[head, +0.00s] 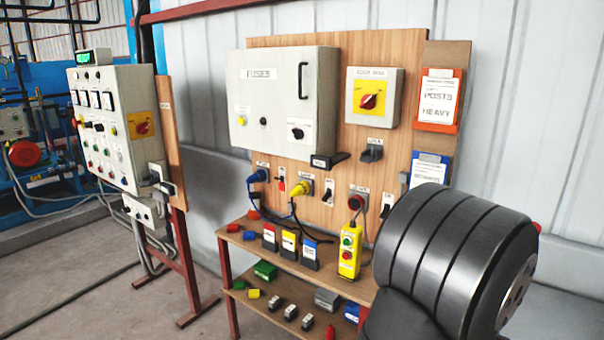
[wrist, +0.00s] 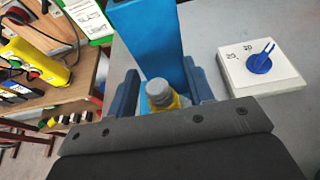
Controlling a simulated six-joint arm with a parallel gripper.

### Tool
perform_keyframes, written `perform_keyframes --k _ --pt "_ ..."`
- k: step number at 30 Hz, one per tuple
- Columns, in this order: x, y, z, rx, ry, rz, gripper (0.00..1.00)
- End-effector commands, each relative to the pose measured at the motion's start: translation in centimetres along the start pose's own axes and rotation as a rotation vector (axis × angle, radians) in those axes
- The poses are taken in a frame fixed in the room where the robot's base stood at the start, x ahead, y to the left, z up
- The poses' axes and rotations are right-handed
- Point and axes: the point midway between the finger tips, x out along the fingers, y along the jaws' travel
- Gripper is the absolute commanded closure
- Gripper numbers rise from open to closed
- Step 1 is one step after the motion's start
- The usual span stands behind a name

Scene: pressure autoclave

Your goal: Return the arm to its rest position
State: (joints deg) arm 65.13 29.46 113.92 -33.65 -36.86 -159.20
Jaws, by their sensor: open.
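My gripper (wrist: 162,88) shows in the wrist view as two dark blue jaws, open, on either side of the frame's middle. A small knob-like thing (wrist: 159,94), grey on top and yellow below, shows between them. Whether it touches a jaw, I cannot tell. A tall bright blue piece (wrist: 146,40) rises just behind it. In the head view only the thick dark grey part of my arm (head: 440,260) shows, at the lower right. The gripper itself is out of that view.
A white box with a blue rotary knob (wrist: 260,62) is right of the jaws. The wooden fuse board (head: 340,110) stands above a shelf (head: 235,240) with several plugs and a yellow pendant (head: 349,250). A control cabinet (head: 110,125) stands at left. Floor between the stands is clear.

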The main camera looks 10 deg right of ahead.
Motion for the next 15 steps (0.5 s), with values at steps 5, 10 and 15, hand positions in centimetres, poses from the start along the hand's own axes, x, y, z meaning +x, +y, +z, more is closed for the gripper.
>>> perform_keyframes --k 5,10,15 --pt "-0.06 0.0 0.15 -0.001 -0.001 0.0 0.53" --pt "-0.1 0.01 0.22 -0.001 -0.001 0.0 0.53" --pt "-0.8 -0.03 0.85 0.0 -0.002 -0.001 0.53"
